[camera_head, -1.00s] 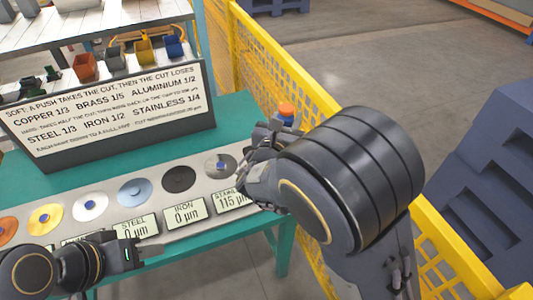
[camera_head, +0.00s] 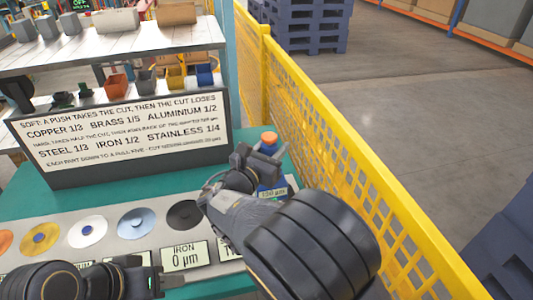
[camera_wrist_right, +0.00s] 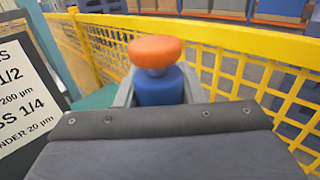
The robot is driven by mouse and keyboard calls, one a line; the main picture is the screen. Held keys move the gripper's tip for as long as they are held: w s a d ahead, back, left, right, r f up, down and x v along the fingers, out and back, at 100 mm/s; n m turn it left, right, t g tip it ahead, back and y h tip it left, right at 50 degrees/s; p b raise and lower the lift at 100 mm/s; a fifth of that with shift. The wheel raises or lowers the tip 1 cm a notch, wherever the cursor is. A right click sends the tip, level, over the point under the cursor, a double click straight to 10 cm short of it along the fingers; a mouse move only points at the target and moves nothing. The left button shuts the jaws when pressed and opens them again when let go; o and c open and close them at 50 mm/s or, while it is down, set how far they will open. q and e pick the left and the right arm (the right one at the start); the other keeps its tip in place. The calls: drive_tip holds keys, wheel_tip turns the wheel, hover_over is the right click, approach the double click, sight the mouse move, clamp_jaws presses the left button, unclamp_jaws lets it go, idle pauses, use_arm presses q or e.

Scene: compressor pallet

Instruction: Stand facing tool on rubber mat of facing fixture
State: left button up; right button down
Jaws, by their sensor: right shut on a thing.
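The facing tool, a blue body with an orange cap (camera_head: 268,137), is upright in my right gripper (camera_head: 256,165). In the right wrist view its orange cap (camera_wrist_right: 155,50) and blue body (camera_wrist_right: 158,87) sit between the fingers. The tool is over the right end of the facing fixture, a pale strip (camera_head: 60,228) with coloured discs. Its foot is hidden behind my arm, so I cannot tell whether it touches anything. I cannot make out the rubber mat. My left gripper (camera_head: 160,277) is low at the left, in front of the strip, with its jaw gap unclear.
A framed sign (camera_head: 125,135) stands behind the strip on the green table (camera_head: 30,190). Small coloured bins (camera_head: 118,82) are behind it. A yellow mesh fence (camera_head: 340,180) runs close along the table's right side.

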sight(256, 192)
drive_tip(key=w+d+f+p, duration=0.1)
drive_tip(key=w+d+f, duration=0.1)
drive_tip(key=w+f, duration=0.5)
wheel_tip(256, 192, down, 3)
drive_tip(key=shift+d+r, duration=0.15)
drive_tip(key=shift+d, duration=0.2)
drive_tip(key=shift+s+f, duration=0.1)
drive_tip(key=shift+f, duration=0.1)
drive_tip(key=c, duration=0.9)
unclamp_jaws()
drive_tip(key=shift+f, duration=0.1)
drive_tip(key=shift+c, duration=0.2)
drive_tip(key=b+v, duration=0.1)
drive_tip(key=v, duration=1.1)
drive_tip(key=shift+s+b, duration=0.1)
drive_tip(key=shift+b, duration=0.2)
